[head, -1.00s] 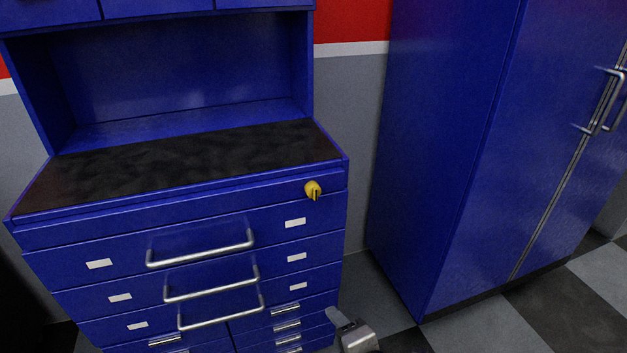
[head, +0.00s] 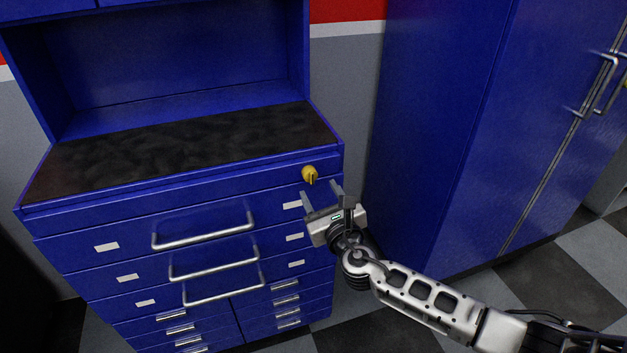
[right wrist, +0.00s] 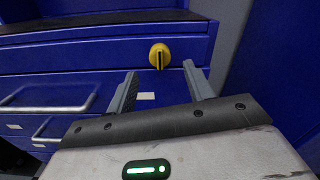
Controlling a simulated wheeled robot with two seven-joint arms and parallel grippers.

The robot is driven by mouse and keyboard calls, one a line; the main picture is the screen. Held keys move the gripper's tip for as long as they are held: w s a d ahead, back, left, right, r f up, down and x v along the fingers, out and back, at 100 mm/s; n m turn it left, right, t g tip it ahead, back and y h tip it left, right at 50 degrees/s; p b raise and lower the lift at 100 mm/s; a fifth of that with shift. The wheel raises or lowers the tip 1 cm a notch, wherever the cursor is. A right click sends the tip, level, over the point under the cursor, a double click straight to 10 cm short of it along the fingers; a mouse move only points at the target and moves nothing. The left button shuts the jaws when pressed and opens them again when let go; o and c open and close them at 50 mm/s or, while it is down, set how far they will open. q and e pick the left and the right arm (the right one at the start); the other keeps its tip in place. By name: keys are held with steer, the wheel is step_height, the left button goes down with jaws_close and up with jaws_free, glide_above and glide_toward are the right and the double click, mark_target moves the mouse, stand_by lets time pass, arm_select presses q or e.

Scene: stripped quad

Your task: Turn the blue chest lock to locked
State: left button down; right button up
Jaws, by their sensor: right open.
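The blue chest (head: 120,222) stands at the left in the head view, with a dark top and several drawers. Its yellow lock knob (head: 310,175) is at the upper right of its front. The knob also shows in the right wrist view (right wrist: 160,55), its raised grip close to upright. My right gripper (head: 320,191) is open and empty, just below the knob and apart from it. In the right wrist view its two fingers (right wrist: 158,80) point toward the chest, with the knob beyond and between their tips. My left gripper is not in view.
A tall blue cabinet (head: 430,130) with metal handles (head: 598,88) stands to the right of the chest. Metal drawer handles (head: 205,236) stick out from the chest front, left of my right gripper. A checkered floor (head: 540,295) lies at the lower right.

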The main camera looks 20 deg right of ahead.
mark_target(313, 180)
steer(key=w, duration=0.5)
steer(key=shift+w+a+b, duration=0.1)
steer(key=shift+b, duration=0.2)
steer(key=c, duration=1)
